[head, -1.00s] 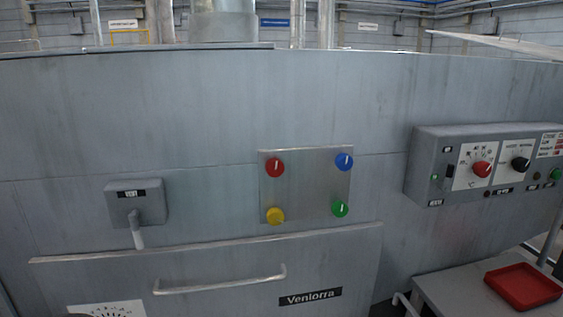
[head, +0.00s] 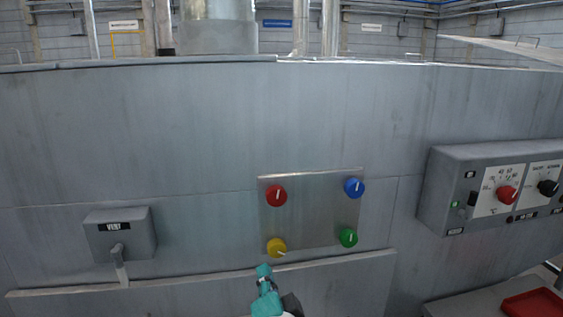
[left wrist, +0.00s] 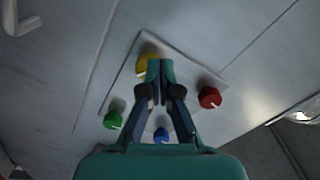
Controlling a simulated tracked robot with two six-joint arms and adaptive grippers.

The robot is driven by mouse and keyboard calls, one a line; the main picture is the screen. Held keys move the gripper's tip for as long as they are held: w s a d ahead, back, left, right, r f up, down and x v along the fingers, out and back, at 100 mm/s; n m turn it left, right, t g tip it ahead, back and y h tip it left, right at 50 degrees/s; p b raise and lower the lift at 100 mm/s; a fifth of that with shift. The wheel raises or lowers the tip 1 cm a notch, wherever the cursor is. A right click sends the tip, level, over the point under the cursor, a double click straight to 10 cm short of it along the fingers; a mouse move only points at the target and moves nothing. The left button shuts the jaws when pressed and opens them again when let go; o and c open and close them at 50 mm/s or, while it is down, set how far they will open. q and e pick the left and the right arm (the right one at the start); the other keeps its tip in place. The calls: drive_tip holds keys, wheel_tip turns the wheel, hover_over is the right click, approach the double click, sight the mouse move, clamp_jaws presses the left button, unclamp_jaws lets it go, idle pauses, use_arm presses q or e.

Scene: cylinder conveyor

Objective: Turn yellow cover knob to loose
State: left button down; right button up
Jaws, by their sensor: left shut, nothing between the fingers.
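The yellow knob (head: 276,247) is at the lower left of a square metal plate (head: 312,212) on the grey machine wall. Its pale pointer mark points to the right in the head view. My left gripper (head: 264,271) is just below the yellow knob in the head view, its teal fingers shut and empty. In the left wrist view the fingertips (left wrist: 160,64) overlap the yellow knob (left wrist: 147,66) and hide part of it. I cannot tell whether they touch it. My right gripper is not in view.
The red knob (head: 276,195), blue knob (head: 354,187) and green knob (head: 348,238) share the plate. A vent box with a lever (head: 120,235) is on the left. A control box (head: 490,195) and a red tray (head: 535,304) are on the right.

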sight(277, 248)
use_arm(q)
drive_tip(key=p+x, duration=0.1)
drive_tip(key=x, duration=0.4)
drive_tip(key=shift+d, duration=0.1)
drive_tip(key=shift+d, duration=0.15)
idle(0.7)
drive_tip(key=shift+d+f, duration=0.15)
drive_tip(key=shift+f, duration=0.25)
drive_tip(key=shift+w+d+f, duration=0.1)
drive_tip(key=shift+d+f, duration=0.1)
drive_tip(key=shift+f, duration=0.25)
drive_tip(key=shift+w+d+f, duration=0.1)
drive_tip(key=shift+d+f, duration=0.2)
drive_tip(key=shift+d, duration=0.1)
drive_tip(key=shift+f, duration=0.1)
idle(0.4)
drive_tip(key=shift+a+f, duration=0.1)
drive_tip(key=shift+f, duration=0.05)
drive_tip(key=shift+a+f, duration=0.1)
drive_tip(key=shift+f, duration=0.05)
